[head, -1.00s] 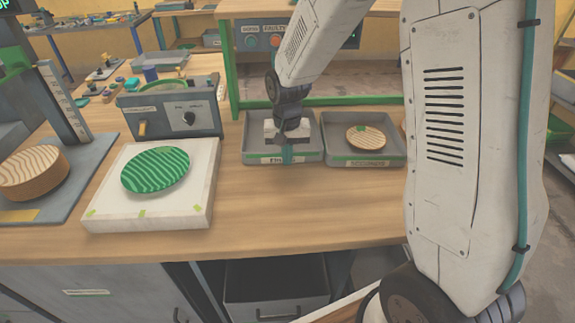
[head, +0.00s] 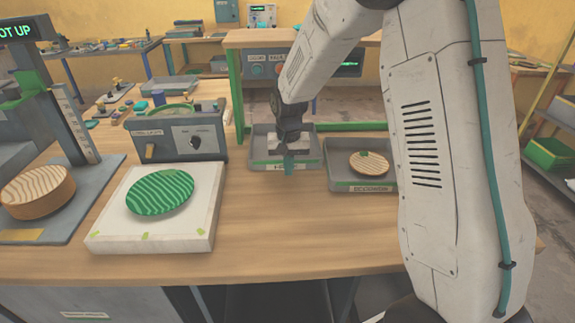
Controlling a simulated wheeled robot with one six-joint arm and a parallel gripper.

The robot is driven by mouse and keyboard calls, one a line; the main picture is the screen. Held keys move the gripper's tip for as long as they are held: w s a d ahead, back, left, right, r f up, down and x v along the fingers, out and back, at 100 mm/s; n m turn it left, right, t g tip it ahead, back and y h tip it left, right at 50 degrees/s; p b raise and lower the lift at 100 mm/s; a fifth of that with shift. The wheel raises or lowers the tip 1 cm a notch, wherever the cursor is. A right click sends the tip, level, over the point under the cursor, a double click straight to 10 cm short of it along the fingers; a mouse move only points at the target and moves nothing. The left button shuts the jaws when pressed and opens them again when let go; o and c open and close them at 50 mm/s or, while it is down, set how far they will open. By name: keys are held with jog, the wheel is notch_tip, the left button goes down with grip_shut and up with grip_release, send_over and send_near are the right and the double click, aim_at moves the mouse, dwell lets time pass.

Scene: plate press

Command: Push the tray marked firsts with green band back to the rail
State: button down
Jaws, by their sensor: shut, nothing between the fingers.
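The firsts tray (head: 259,150) is a grey open tray with a green band and a label on its front, standing on the wooden bench. It looks empty where I see it. My gripper (head: 289,167) is shut and empty, pointing down at the middle of the tray's front wall and hiding part of the label. Contact with the wall cannot be made out for certain. The green rail (head: 350,127) runs behind the trays. The tray's back edge looks level with the rail, but my arm hides part of the meeting line.
The seconds tray (head: 345,180), holding a striped disc (head: 369,163), stands to the right, nearer me. A white block (head: 190,235) with a green striped plate (head: 160,192) and a grey control box (head: 180,133) are left. Bare bench lies in front of the tray.

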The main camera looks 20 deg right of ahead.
jog(key=shift+s+a, duration=0.15)
jog(key=shift+s, duration=0.35)
jog(key=shift+s+a, duration=0.15)
jog(key=shift+s, duration=0.35)
jog(key=r, duration=0.2)
jog(key=d+r, duration=0.1)
jog(key=r, duration=0.1)
jog(key=shift+d+r, duration=0.1)
jog(key=shift+r, duration=0.05)
notch_tip(320, 180, up, 4)
jog(key=s+r+n, duration=0.1)
jog(key=s+r, duration=0.3)
jog(key=s, duration=0.7)
jog(key=s+r+n+t, duration=0.1)
jog(key=s+r, duration=0.2)
jog(key=s, duration=0.8)
jog(key=s+r+n, duration=0.2)
jog(key=s+r, duration=0.2)
jog(key=s, duration=0.7)
jog(key=shift+s+a+r, duration=0.25)
jog(key=shift+s+r, duration=0.05)
jog(key=shift+s, duration=0.05)
